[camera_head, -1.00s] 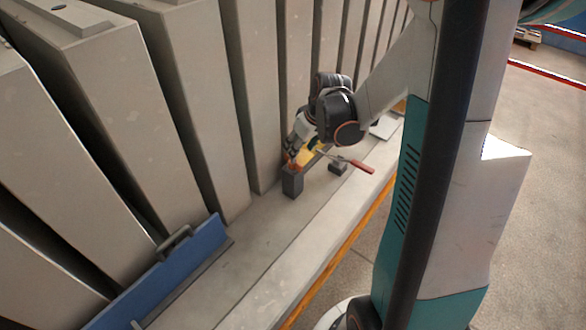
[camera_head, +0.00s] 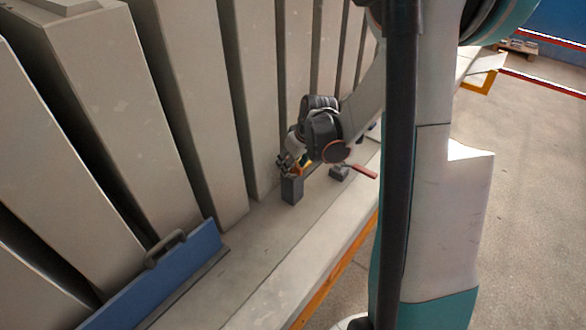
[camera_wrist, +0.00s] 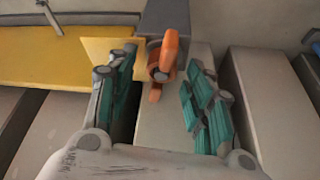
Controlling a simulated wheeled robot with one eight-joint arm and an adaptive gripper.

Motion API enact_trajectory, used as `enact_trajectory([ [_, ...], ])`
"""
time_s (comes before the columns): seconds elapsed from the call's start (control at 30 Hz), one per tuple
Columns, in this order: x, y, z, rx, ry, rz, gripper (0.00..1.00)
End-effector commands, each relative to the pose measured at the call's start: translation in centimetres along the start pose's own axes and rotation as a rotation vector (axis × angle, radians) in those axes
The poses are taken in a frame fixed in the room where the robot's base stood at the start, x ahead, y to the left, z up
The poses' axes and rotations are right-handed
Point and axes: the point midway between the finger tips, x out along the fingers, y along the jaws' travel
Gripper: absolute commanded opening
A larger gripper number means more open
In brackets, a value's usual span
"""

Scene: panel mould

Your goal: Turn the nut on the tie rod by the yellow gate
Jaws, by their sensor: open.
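The orange nut with its raised wings (camera_wrist: 164,62) sits at the end of a dark grey block, between my fingers in the wrist view. In the head view the grey block (camera_head: 292,190) stands on the ledge, with a bit of orange at its top mostly hidden by my gripper. My gripper (camera_wrist: 158,80) is open, one green-padded finger to each side of the nut. I see no clear contact. The yellow gate (camera_wrist: 60,65) lies at the left of the wrist view. In the head view my gripper (camera_head: 288,166) is just above the block.
A red-handled tool (camera_head: 364,172) lies near a small dark block (camera_head: 339,173) on the ledge. A blue gate with a handle (camera_head: 165,275) stands at lower left. Tall grey panels (camera_head: 190,100) line the left side. Open floor (camera_head: 530,200) lies to the right.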

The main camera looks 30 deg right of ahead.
Motion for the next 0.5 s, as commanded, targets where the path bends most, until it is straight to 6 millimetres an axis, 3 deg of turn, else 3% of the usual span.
enact_trajectory([
  [0.1, -0.03, 0.00, -0.01, 0.000, 0.000, 0.000, 0.47],
  [0.3, -0.03, 0.00, 0.00, 0.000, 0.000, 0.000, 0.02],
  [0.5, -0.01, 0.03, 0.01, -0.010, 0.000, -0.005, 0.00],
])
